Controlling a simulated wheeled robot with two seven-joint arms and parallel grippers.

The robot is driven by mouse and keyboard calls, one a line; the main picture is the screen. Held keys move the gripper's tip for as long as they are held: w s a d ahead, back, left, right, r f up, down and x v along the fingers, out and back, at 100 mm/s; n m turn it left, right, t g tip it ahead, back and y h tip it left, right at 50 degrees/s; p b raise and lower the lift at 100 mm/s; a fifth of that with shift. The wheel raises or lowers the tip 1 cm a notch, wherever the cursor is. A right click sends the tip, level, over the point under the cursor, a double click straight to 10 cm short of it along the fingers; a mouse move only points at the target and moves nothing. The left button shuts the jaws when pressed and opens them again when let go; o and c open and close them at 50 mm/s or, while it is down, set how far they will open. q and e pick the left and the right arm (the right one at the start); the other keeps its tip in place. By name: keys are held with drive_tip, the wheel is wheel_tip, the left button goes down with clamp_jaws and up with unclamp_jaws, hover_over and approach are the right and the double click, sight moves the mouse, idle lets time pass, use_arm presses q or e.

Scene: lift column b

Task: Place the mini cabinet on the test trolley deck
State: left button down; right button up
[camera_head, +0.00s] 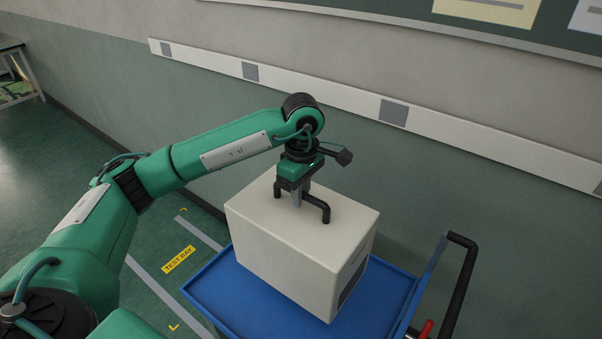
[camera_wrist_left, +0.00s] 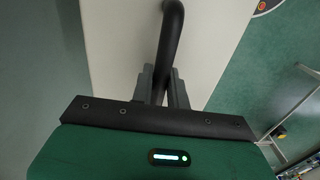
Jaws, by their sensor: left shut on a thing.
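The mini cabinet (camera_head: 290,248) is a white box with a black bar handle (camera_head: 318,207) on its top and a dark panel on its right side. It is upright over the blue deck of the test trolley (camera_head: 222,297); I cannot tell whether its underside touches the deck. My left gripper (camera_head: 297,200) is above the cabinet top, shut on the handle. In the left wrist view the handle (camera_wrist_left: 170,35) runs between the two fingers (camera_wrist_left: 160,88), with the white top behind. My right gripper is not in view.
The trolley has a black push handle (camera_head: 462,280) at the right, with a red part (camera_head: 426,329) below it. A wall with a white rail (camera_head: 320,90) stands behind. A yellow "TEST BAY" floor label (camera_head: 178,259) and grey floor lines lie left of the trolley.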

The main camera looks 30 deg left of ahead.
sight(301, 212)
use_arm(q)
wheel_tip(301, 212, down, 5)
drive_tip(key=shift+w+f+p, duration=0.1)
drive_tip(key=shift+p, duration=0.4)
drive_tip(key=shift+f, duration=0.6)
wheel_tip(301, 212, down, 4)
drive_tip(key=shift+f+p, duration=0.1)
drive_tip(key=shift+p, duration=0.35)
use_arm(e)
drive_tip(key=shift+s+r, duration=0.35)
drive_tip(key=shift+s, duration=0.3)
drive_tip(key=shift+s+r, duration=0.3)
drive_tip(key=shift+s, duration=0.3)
use_arm(q)
drive_tip(key=shift+f, duration=0.1)
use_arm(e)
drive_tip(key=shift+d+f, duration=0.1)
use_arm(q)
drive_tip(key=c, duration=1.5)
unclamp_jaws()
drive_tip(key=shift+f, duration=0.25)
drive_tip(key=shift+c, duration=0.2)
drive_tip(key=shift+o, duration=0.9)
drive_tip(key=shift+s+d+r, duration=0.1)
drive_tip(key=shift+s, duration=0.2)
drive_tip(key=shift+w, duration=0.1)
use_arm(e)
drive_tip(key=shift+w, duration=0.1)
